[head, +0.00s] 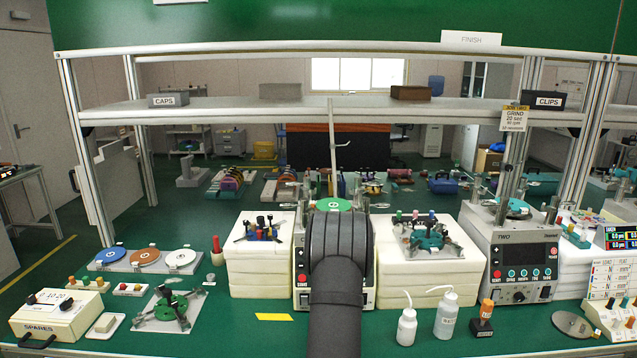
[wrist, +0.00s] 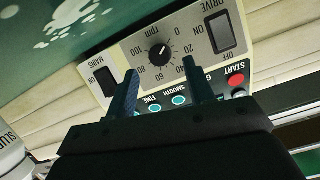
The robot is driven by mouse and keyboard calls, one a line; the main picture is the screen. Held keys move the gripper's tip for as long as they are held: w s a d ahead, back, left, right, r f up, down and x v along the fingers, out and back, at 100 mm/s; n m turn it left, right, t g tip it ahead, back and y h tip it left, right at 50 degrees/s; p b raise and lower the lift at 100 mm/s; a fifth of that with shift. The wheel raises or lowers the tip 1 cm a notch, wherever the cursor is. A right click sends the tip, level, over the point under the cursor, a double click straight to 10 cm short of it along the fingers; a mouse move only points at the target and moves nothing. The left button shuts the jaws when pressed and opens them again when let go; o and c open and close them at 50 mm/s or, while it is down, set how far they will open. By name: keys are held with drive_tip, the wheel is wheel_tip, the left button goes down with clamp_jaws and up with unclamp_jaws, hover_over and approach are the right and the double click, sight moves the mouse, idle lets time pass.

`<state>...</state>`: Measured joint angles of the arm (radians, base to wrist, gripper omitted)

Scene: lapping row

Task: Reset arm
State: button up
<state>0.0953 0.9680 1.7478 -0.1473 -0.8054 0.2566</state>
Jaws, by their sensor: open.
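My gripper (wrist: 160,66) is open in the wrist view, with its two dark fingers apart and nothing between them. A grey machine control panel (wrist: 130,52) fills the view ahead of the fingertips, tilted in the picture. It carries a black speed knob (wrist: 160,54), a drive switch (wrist: 219,32), a mains switch (wrist: 105,82) and a red start button (wrist: 236,80). I cannot tell whether the fingers touch the panel. In the head view my dark arm covers the middle, and my gripper is hidden behind it. The middle machine (head: 303,292) shows only at its edges there.
White block stacks (head: 262,272) flank the middle machine. A second machine (head: 520,265) stands to the right. White bottles (head: 407,327) and an orange-handled stamp (head: 484,315) stand front right. A shelf (head: 330,112) spans above. The green bench is clear around a yellow label (head: 274,317).

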drive_tip(key=shift+x, duration=1.85)
drive_tip(key=v, duration=1.8)
drive_tip(key=x, duration=1.8)
drive_tip(key=shift+d+m+y, duration=0.15)
drive_tip(key=shift+m+y, duration=0.65)
drive_tip(key=shift+m, duration=0.4)
drive_tip(key=m, duration=0.1)
drive_tip(key=m+y, duration=0.1)
drive_tip(key=shift+d+f+m+t+y, duration=0.1)
drive_tip(key=shift+m+t+y, duration=0.2)
drive_tip(key=shift+m, duration=0.1)
drive_tip(key=shift+s+d, duration=0.1)
drive_tip(key=shift+s, duration=0.15)
drive_tip(key=v, duration=0.8)
drive_tip(key=shift+s, duration=0.25)
drive_tip(key=shift+c, duration=0.2)
